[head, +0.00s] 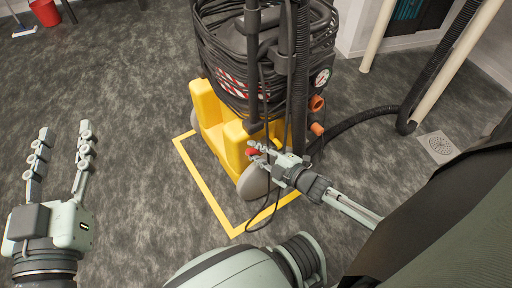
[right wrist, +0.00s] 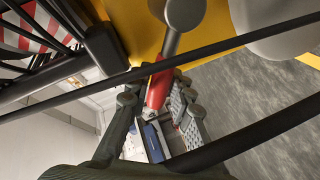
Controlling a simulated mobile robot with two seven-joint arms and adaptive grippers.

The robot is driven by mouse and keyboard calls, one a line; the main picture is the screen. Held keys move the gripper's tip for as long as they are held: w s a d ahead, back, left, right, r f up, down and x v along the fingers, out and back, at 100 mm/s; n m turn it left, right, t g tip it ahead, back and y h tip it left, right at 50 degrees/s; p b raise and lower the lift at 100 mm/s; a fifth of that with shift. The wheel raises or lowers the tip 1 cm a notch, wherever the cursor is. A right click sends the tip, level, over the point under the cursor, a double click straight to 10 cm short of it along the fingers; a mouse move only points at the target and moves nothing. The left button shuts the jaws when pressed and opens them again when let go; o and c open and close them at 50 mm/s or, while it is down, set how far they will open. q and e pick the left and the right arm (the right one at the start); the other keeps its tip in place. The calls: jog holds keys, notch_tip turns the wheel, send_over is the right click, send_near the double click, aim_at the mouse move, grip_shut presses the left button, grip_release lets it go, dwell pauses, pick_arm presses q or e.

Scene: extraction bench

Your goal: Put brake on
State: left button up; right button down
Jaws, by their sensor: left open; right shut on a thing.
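The extraction machine (head: 230,85) stands on a yellow wheeled base (head: 208,112) inside a yellow floor outline. A red brake lever (head: 252,152) sits low on the base beside the grey wheel (head: 254,182). My right gripper (head: 262,150) is at the lever, its fingers shut on it. In the right wrist view the red lever (right wrist: 158,88) hangs from a grey arm, its end between my fingers (right wrist: 160,105). Dark cables cross in front there. My left gripper (head: 62,145) is open and empty over the floor, far left of the machine.
A black hose (head: 360,118) runs from the machine to a pale pipe (head: 455,65) on the right. A loose thin cable (head: 272,210) hangs near my right gripper. A red bucket (head: 46,12) stands at the far left. The floor left of the machine is clear.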

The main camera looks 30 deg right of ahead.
jog(key=shift+f, duration=0.1)
jog(key=c, duration=1.3)
grip_release()
jog(key=v, duration=1.2)
